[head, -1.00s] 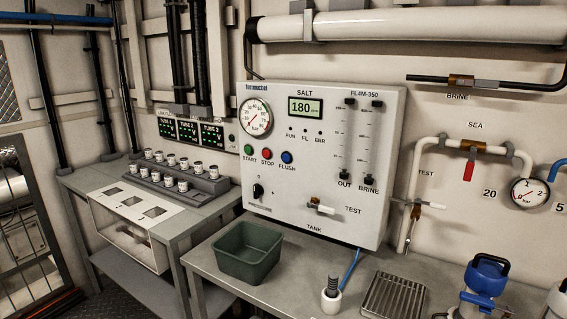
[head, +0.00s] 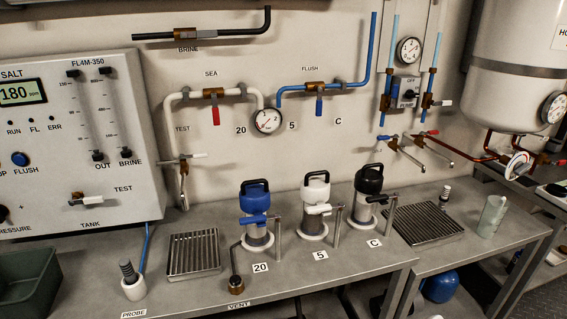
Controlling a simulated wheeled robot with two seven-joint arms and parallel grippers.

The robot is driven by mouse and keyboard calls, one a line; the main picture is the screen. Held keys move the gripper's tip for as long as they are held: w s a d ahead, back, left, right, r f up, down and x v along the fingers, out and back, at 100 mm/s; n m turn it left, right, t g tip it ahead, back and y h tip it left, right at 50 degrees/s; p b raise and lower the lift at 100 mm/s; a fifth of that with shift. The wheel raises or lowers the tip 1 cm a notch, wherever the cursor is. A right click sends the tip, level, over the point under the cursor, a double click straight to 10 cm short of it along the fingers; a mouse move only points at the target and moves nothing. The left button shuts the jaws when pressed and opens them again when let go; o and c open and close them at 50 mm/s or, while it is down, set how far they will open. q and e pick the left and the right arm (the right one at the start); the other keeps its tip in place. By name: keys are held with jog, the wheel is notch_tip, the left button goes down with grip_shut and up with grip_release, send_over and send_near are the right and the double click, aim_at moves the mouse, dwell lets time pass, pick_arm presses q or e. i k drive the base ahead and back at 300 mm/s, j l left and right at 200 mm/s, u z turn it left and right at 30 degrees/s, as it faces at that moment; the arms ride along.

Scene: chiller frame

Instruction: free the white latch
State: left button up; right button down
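Neither of my grippers is in view.
A drain grate (head: 194,253) lies left of the canisters and another grate (head: 428,224) lies right. A probe in a white cup (head: 132,285) and a small vent fitting (head: 236,284) stand near the bench front. Pipes and a gauge (head: 267,120) hang on the wall above.

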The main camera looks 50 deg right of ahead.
aim_at(317, 209)
jog(key=z, duration=1.75)
